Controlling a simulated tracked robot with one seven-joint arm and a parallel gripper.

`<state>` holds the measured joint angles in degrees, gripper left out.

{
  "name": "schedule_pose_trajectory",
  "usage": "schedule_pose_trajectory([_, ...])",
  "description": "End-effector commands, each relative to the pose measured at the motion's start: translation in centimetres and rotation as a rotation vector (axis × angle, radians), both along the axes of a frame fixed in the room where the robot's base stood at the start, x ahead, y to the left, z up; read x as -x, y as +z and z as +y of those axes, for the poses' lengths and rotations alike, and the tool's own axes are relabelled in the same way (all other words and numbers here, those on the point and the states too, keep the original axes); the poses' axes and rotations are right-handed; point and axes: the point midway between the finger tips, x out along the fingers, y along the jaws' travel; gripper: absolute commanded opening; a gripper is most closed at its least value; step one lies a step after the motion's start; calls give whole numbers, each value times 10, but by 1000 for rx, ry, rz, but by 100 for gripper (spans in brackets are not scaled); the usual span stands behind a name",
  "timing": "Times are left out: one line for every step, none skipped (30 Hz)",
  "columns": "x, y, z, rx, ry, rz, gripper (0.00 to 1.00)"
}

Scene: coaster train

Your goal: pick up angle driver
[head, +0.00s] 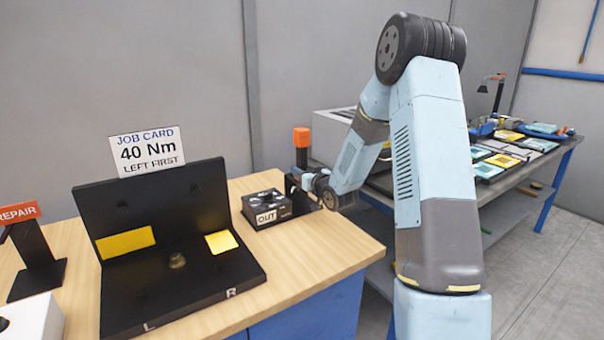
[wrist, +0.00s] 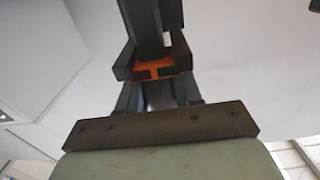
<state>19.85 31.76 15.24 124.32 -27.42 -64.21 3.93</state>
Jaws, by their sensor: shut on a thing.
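The angle driver (head: 302,138) appears in the head view as an upright dark tool with an orange block at its top, at the table's far right corner. My gripper (head: 304,179) is at its lower dark part, and my own wrist partly hides the contact. In the wrist view, my gripper (wrist: 152,62) is shut around a dark upright body, the driver (wrist: 145,18), with orange showing between the fingers. Whether the driver's lower end touches anything is hidden.
A black box marked OUT (head: 266,209) stands just left of my gripper. A black job-card stand (head: 200,290) with yellow pads is on the wooden table (head: 345,246). A REPAIR sign (head: 18,213) stands at left. A workbench (head: 535,165) with several parts is at right.

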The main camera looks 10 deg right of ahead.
Motion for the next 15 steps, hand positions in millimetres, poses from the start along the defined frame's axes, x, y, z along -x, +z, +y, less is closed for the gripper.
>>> schedule_pose_trajectory([-1, 4, 0, 0, 1, -6, 0])
schedule_pose_trajectory([-1, 6, 0, 0, 1, -6, 0])
schedule_pose_trajectory([-1, 9, 0, 1, 1, -8, 0])
schedule_pose_trajectory([-1, 11, 0, 1, 1, -8, 0])
schedule_pose_trajectory([-1, 13, 0, 1, 1, -8, 0])
schedule_pose_trajectory([-1, 15, 1, 1, 1, -8, 0])
schedule_pose_trajectory([-1, 18, 0, 1, 1, -8, 0])
schedule_pose_trajectory([-1, 21, 0, 1, 1, -8, 0])
schedule_pose_trajectory([-1, 24, 1, 1, 1, -8, 0])
schedule_pose_trajectory([-1, 26, 1, 0, 1, -7, 0])
schedule_pose_trajectory([-1, 29, 1, -1, 1, -8, 0])
schedule_pose_trajectory([-1, 32, 1, -1, 1, -8, 0])
schedule_pose_trajectory([-1, 35, 0, -1, 1, -8, 0])
schedule_pose_trajectory([-1, 37, 0, 0, 1, -9, 0])
schedule_pose_trajectory([3, 37, -1, 0, 0, -6, 0])
